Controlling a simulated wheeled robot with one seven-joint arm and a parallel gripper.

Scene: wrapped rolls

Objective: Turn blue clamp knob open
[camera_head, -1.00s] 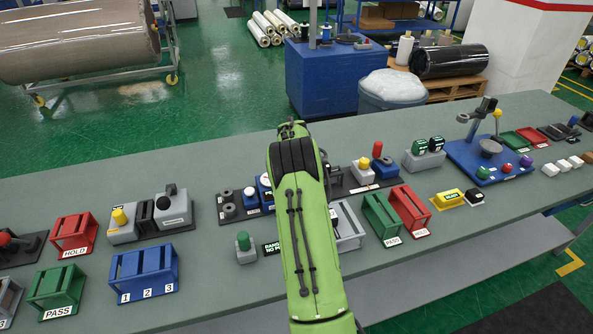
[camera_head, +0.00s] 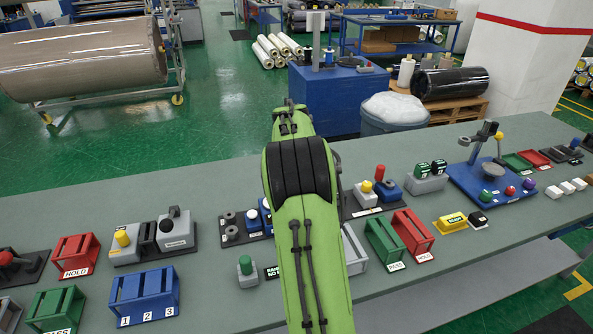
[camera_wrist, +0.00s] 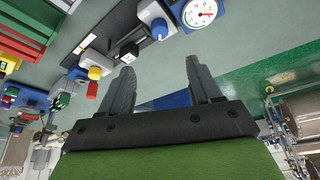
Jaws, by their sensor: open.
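The blue knob (camera_wrist: 159,28) sits on a pale grey clamp body (camera_wrist: 153,14) near the top of the wrist view, just left of a round white dial gauge (camera_wrist: 201,12). In the head view my green arm covers that part of the bench, so I cannot make out the knob there. My gripper (camera_wrist: 160,78) is open and empty. Its two dark fingers point toward the bench, with the knob beyond and between their tips in the picture, apart from them.
In the wrist view, a yellow knob (camera_wrist: 95,73) and a red knob (camera_wrist: 92,90) stand left of the blue one. In the head view, a blue three-slot rack (camera_head: 145,297), green rack (camera_head: 384,240) and red rack (camera_head: 412,234) stand along the grey bench (camera_head: 215,285).

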